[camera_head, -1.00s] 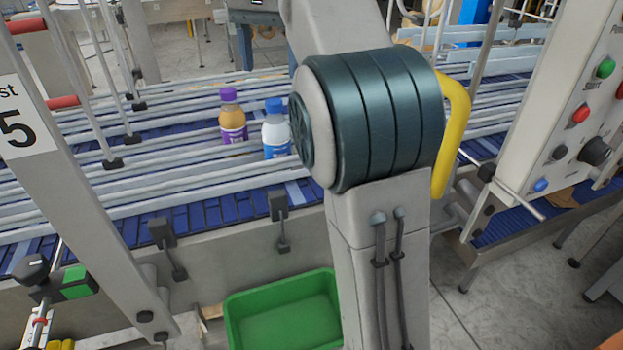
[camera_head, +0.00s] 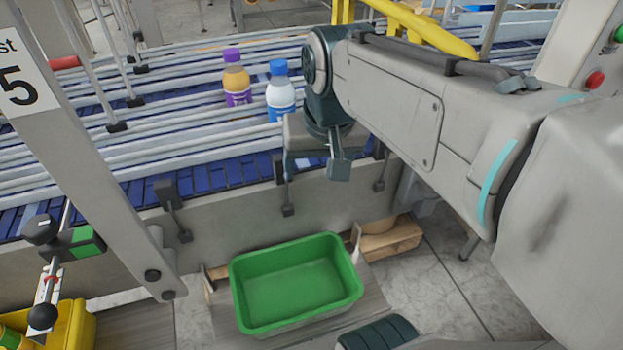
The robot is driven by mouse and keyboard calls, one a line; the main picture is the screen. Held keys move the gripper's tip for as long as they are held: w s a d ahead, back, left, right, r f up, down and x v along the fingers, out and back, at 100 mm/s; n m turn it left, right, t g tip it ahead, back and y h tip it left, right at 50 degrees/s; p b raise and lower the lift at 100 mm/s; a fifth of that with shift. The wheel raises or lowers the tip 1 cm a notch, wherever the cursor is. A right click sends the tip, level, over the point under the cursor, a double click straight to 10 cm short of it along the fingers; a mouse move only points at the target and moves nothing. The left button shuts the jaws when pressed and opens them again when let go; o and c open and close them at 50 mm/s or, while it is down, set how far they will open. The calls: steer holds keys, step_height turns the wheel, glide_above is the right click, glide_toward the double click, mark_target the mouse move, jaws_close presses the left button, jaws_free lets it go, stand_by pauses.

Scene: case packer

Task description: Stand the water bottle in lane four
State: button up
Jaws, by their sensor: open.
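The water bottle (camera_head: 280,98), with a blue cap and a white and blue label, stands upright on the blue conveyor among the long metal rails. I cannot tell the lane numbers from this view. Its lower part is partly hidden by a rail. My gripper (camera_head: 315,165) hangs to the right of the bottle and nearer the front, above the conveyor's near side. Its two fingers are apart and point down, with nothing seen between them. It is not touching the bottle.
A purple-capped bottle (camera_head: 237,82) stands just left of the water bottle. Metal lane rails (camera_head: 150,112) run along the conveyor. A green bin (camera_head: 345,270) sits below its front side. A slanted grey post (camera_head: 95,150) stands at the left; a control panel (camera_head: 607,50) is at the upper right.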

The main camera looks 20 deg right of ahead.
steer(key=s+f+n, duration=0.1)
steer(key=s+f, duration=0.4)
steer(key=f, duration=0.1)
steer(key=shift+f+n+t, duration=0.25)
steer(key=shift+n+t, duration=0.05)
steer(key=shift+t, duration=0.1)
steer(key=shift+w, duration=0.1)
